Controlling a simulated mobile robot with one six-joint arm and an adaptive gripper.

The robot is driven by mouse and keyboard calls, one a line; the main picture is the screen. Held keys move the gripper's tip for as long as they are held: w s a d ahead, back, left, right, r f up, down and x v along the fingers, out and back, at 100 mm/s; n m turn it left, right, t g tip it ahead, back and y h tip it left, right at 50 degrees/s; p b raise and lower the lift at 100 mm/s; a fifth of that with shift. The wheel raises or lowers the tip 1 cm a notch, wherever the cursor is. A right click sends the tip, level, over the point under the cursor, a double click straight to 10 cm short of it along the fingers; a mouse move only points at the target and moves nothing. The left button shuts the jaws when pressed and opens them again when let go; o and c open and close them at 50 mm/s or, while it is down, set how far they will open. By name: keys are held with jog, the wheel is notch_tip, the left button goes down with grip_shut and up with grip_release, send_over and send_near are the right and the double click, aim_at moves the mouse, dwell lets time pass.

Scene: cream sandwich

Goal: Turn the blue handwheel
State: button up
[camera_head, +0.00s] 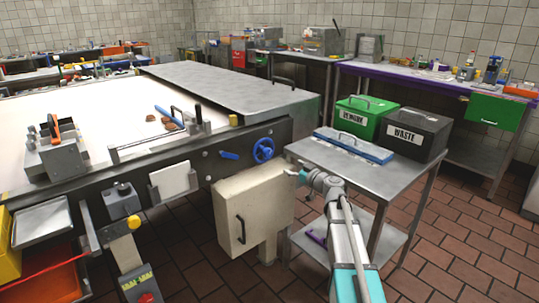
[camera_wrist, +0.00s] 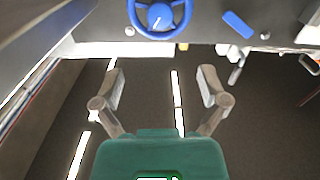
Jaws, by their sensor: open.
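The blue handwheel (camera_head: 263,150) is mounted on the dark side panel of the machine, left of the grey side table. In the wrist view the blue handwheel (camera_wrist: 160,16) shows at the top centre, partly cut off by the frame edge, beyond my fingertips. My gripper (camera_head: 297,175) is to the lower right of the wheel in the head view. In the wrist view my gripper (camera_wrist: 160,82) has its two fingers spread wide with nothing between them. It is apart from the wheel.
A blue lever (camera_head: 229,155) sits left of the wheel; it also shows in the wrist view (camera_wrist: 238,25). A cream box (camera_head: 250,210) with a handle is below the wheel. A grey table (camera_head: 365,168) holds a green bin (camera_head: 362,115) and a dark waste bin (camera_head: 412,132).

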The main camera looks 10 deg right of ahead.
aim_at(270, 153)
jog(key=x, duration=1.3)
jog(key=shift+w+a, duration=0.2)
jog(key=shift+w, duration=0.05)
jog(key=c, duration=1.1)
jog(key=shift+m, duration=0.5)
jog(key=shift+c, duration=0.2)
